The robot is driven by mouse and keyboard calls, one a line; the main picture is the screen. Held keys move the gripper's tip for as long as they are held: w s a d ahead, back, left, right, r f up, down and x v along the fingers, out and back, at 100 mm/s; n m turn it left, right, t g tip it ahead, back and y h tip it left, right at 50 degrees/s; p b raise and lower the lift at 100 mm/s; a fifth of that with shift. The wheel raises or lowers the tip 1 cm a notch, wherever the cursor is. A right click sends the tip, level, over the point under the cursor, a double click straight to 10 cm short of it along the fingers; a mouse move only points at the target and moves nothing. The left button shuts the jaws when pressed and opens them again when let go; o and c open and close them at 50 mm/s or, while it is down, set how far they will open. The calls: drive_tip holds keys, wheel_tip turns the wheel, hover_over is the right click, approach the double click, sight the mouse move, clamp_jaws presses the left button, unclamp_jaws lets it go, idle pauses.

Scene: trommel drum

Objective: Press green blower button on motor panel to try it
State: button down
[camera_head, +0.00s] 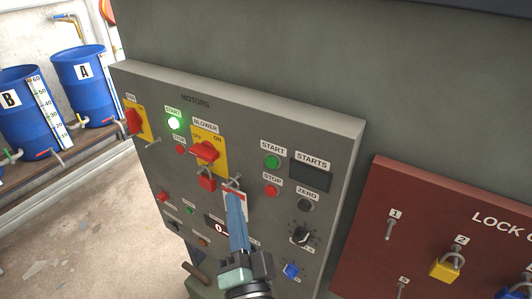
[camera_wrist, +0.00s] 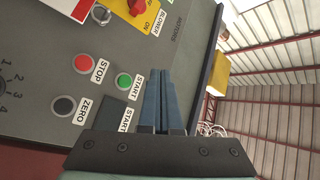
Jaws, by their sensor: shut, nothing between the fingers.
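The grey motor panel (camera_head: 255,130) is headed MOTORS. A red BLOWER switch (camera_head: 208,150) sits on a yellow plate, with a red padlock-like piece (camera_head: 206,183) below it. To its right is an unlit green START button (camera_head: 272,161), above a red STOP button (camera_head: 271,190). A lit green START button (camera_head: 174,124) is left of the blower switch. My gripper (camera_head: 232,188) is shut and empty in front of the panel. In the wrist view its fingertips (camera_wrist: 158,78) appear just right of the green START button (camera_wrist: 123,81). I cannot tell whether they touch the panel.
A dark STARTS display (camera_head: 311,174), a black ZERO button (camera_head: 305,205) and a rotary knob (camera_head: 301,236) are on the panel's right. A red lockout board (camera_head: 440,220) with padlocks stands at right.

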sight(265, 159)
drive_tip(key=shift+w+f, duration=0.1)
drive_tip(key=shift+f, duration=0.05)
drive_tip(key=w+d+b, duration=0.2)
drive_tip(key=w+d, duration=0.3)
drive_tip(key=w, duration=0.2)
drive_tip(key=shift+b, duration=0.35)
drive_tip(key=shift+w+d, duration=0.15)
idle(2.1)
drive_tip(key=shift+w+d+b, duration=0.15)
drive_tip(key=shift+w+b, duration=0.1)
drive_tip(key=shift+b, duration=0.05)
drive_tip(key=shift+w+d+b, duration=0.25)
drive_tip(key=shift+w+b, duration=0.05)
idle(0.7)
idle(0.3)
drive_tip(key=shift+s+a, duration=0.5)
drive_tip(key=shift+s, duration=0.2)
